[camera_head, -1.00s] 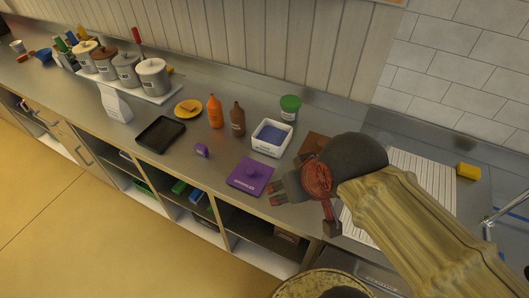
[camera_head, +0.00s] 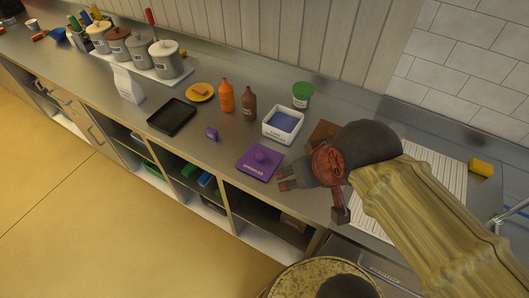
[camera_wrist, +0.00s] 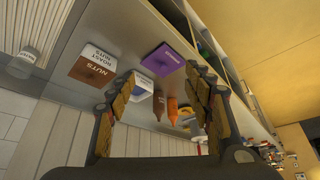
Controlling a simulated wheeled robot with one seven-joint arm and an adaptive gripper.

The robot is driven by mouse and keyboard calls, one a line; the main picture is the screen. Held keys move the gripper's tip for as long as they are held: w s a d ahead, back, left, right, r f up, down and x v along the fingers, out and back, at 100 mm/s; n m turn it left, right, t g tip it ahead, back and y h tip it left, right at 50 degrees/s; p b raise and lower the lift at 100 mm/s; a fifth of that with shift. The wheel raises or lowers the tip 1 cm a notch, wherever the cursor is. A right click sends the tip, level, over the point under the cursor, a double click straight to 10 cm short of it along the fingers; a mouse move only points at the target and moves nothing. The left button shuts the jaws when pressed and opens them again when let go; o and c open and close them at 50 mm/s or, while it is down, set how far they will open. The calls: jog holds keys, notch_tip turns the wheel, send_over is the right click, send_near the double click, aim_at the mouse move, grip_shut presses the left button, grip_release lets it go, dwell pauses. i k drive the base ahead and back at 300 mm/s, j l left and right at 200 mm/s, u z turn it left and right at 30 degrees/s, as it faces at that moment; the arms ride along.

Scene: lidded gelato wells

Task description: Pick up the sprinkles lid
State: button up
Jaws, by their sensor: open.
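The sprinkles lid (camera_head: 261,162) is a flat purple square with a round knob and pale lettering. It lies on the metal counter near its front edge in the head view. It also shows as a purple square in the wrist view (camera_wrist: 164,61), beyond and between the fingers. My gripper (camera_head: 284,178) is open and empty, just right of the lid in the head view. Its two fingers stand apart in the wrist view (camera_wrist: 161,76). I see no contact with the lid, and its height above the counter is hard to tell.
A white tub (camera_head: 275,134) with blue contents stands behind the lid. A small purple object (camera_head: 211,134), black tray (camera_head: 171,117), orange bottle (camera_head: 226,97) and brown bottle (camera_head: 249,106) stand left. Open shelves lie below the front edge.

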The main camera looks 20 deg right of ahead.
aim_at(260, 161)
jog(key=i+j+z, duration=0.1)
jog(key=j+z, duration=0.55)
jog(key=j, duration=0.3)
jog(key=j+z, duration=0.35)
jog(key=j, duration=0.15)
